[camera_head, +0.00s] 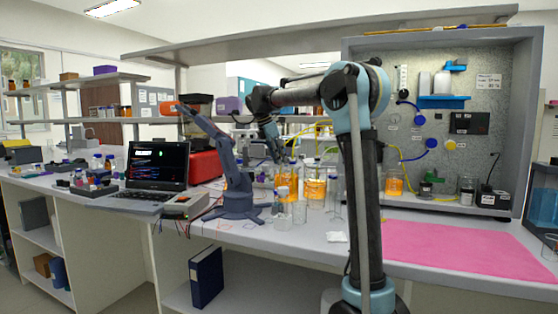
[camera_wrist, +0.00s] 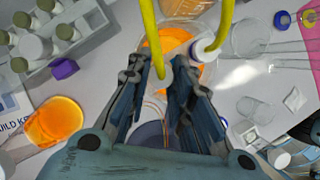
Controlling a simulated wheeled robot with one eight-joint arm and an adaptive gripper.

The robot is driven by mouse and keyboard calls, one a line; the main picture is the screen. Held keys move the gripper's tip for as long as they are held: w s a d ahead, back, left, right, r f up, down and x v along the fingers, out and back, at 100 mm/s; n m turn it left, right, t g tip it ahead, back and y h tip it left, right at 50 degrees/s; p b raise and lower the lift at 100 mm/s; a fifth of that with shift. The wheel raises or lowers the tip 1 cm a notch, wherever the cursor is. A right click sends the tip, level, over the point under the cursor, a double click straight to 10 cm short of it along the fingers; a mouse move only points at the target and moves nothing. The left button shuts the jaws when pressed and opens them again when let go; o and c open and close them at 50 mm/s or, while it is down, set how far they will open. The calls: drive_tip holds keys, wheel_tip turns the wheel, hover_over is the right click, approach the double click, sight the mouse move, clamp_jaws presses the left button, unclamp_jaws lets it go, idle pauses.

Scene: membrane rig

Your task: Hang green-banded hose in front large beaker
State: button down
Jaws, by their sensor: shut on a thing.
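My gripper (camera_wrist: 165,78) is shut on a yellow hose (camera_wrist: 151,35), whose lower end shows between the fingers in the wrist view. No green band can be made out on it. Below it stands a large glass beaker of orange liquid (camera_wrist: 168,42), partly hidden by the fingers and hoses. A second yellow hose (camera_wrist: 219,30) with a pale end piece (camera_wrist: 206,50) is at the beaker's right side. In the head view my gripper (camera_head: 279,157) is above the bench near the orange-filled beakers (camera_head: 314,188); the held hose is hard to make out there.
Another orange-filled vessel (camera_wrist: 55,120) and a rack of capped bottles (camera_wrist: 60,40) are left in the wrist view. Clear empty glassware (camera_wrist: 255,108) is at right. In the head view, a small blue arm (camera_head: 232,180) and laptop (camera_head: 155,168) stand left; a pink mat (camera_head: 465,250) lies right.

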drive_tip(key=shift+f, duration=0.1)
drive_tip(key=c, duration=1.3)
unclamp_jaws()
drive_tip(key=shift+c, duration=0.2)
drive_tip(key=v, duration=1.2)
